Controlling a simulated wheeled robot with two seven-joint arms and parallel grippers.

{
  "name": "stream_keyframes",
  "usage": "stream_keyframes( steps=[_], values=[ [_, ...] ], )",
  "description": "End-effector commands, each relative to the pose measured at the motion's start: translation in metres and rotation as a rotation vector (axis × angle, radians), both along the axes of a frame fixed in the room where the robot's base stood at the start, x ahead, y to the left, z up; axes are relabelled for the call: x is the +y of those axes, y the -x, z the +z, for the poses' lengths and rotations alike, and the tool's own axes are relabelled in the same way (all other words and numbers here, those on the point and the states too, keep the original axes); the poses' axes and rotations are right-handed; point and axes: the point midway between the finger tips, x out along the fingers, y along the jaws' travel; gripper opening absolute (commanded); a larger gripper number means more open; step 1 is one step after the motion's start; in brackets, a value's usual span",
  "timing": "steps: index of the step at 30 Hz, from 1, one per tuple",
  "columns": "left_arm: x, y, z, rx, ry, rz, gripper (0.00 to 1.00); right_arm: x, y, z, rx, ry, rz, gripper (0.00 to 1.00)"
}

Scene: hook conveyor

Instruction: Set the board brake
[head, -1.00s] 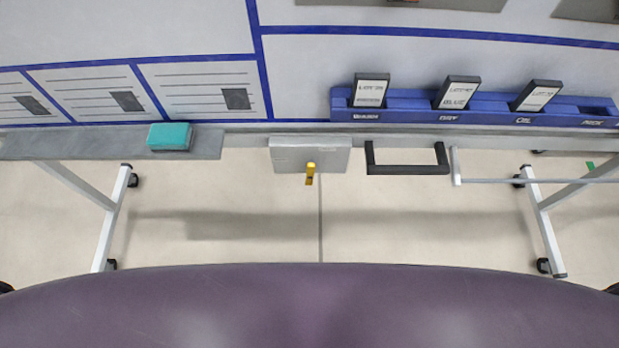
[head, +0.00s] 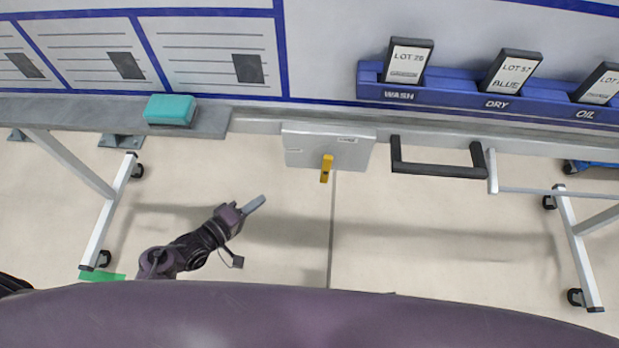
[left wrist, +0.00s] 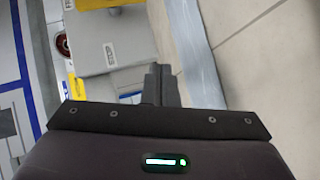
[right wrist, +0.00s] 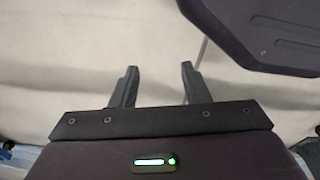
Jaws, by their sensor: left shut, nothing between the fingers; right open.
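The whiteboard (head: 330,50) stands ahead on a wheeled frame. A grey box (head: 300,150) is fixed under its lower rail, with a yellow lever (head: 326,168) hanging down at its front; this looks like the brake. My left gripper (head: 256,204) is below and left of the lever, apart from it, with its fingers together and empty. In the left wrist view the closed fingers (left wrist: 160,84) also show nothing between them. My right gripper (right wrist: 158,84) shows only in the right wrist view, open and empty above pale floor.
A black handle (head: 437,171) sits right of the box. A teal block (head: 170,110) rests on the grey ledge (head: 75,112) at left. A blue rack (head: 455,98) holds lot cards. White legs with casters (head: 110,215) stand at the sides. The floor under the box is clear.

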Motion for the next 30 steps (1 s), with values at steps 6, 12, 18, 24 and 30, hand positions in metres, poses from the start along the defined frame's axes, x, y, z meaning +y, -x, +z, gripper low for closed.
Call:
stream_keyframes(
  steps=[6, 12, 18, 24, 30],
  values=[
    [-0.015, -0.002, 0.060, -0.035, 0.229, -0.083, 0.00, 0.003, -0.017, -0.005, -0.010, -0.001, -0.003, 0.42],
    [-0.018, -0.001, 0.074, -0.033, 0.273, -0.103, 0.00, 0.003, -0.021, -0.001, -0.011, -0.002, -0.003, 0.42],
    [-0.018, -0.001, 0.073, -0.034, 0.270, -0.101, 0.00, 0.003, -0.021, -0.001, -0.011, -0.002, -0.003, 0.42],
    [-0.025, -0.010, 0.073, -0.036, 0.271, -0.100, 0.00, 0.004, -0.022, 0.000, -0.010, -0.002, -0.002, 0.42],
    [-0.051, -0.036, 0.071, -0.037, 0.272, -0.101, 0.00, 0.008, -0.028, 0.006, -0.008, -0.006, 0.002, 0.42]
  ],
)
